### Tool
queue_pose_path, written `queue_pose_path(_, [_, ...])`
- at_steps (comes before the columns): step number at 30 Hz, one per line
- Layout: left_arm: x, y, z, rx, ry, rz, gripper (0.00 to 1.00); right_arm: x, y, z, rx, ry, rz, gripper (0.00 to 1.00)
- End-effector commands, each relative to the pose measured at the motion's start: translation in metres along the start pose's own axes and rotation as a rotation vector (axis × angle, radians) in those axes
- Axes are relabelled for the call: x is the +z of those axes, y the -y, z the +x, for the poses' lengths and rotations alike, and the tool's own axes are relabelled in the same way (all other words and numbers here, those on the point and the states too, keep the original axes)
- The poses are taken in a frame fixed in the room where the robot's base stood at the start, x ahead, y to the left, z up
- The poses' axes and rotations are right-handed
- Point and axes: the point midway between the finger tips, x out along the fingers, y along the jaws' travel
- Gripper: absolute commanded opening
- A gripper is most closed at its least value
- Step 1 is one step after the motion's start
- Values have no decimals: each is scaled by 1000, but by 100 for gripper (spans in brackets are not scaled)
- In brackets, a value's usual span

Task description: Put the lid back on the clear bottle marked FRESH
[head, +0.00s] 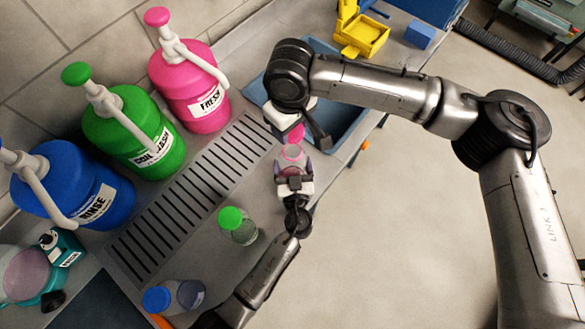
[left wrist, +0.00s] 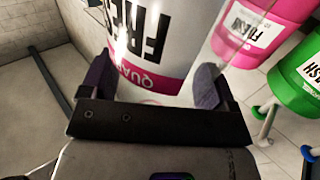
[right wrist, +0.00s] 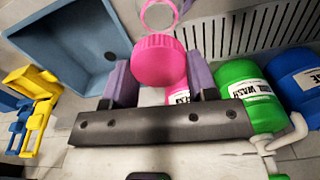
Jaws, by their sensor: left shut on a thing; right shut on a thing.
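The clear bottle marked FRESH (left wrist: 150,45) stands between the fingers of my left gripper (left wrist: 155,92), which is shut on it. In the head view the bottle (head: 292,155) is near the counter's front edge, held by my left gripper (head: 294,172). My right gripper (right wrist: 158,82) is shut on the pink ribbed lid (right wrist: 158,60). In the right wrist view the open round mouth of the bottle (right wrist: 158,14) shows just beyond the lid, apart from it in the picture. In the head view the lid (head: 297,133) is close above the bottle; the exact gap is unclear.
Pink (head: 195,90), green (head: 135,130) and blue (head: 65,185) pump jugs stand along the wall. A slotted drain (head: 190,185) runs before them. A green-capped bottle (head: 238,226) and a blue-capped bottle (head: 175,297) are nearer. A blue basin (head: 335,92) and yellow caddy (head: 362,35) lie beyond.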

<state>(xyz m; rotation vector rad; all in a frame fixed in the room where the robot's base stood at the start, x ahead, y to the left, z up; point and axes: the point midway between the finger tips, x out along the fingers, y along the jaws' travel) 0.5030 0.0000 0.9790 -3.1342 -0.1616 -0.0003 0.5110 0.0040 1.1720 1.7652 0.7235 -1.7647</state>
Motion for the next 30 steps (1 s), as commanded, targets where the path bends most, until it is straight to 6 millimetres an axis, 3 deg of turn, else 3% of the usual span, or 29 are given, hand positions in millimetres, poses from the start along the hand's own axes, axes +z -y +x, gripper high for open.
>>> queue_pose_path(4, [0,0,0,0,0,0,39,0,0,0,0,0,0,31])
queue_pose_path(11, [0,0,0,0,0,0,39,0,0,9,-2,2,0,31])
queue_pose_path(21, [0,0,0,0,0,0,39,1,0,49,-1,1,1,31])
queue_pose_path(30, [0,0,0,0,0,1,39,1,0,50,0,0,0,31])
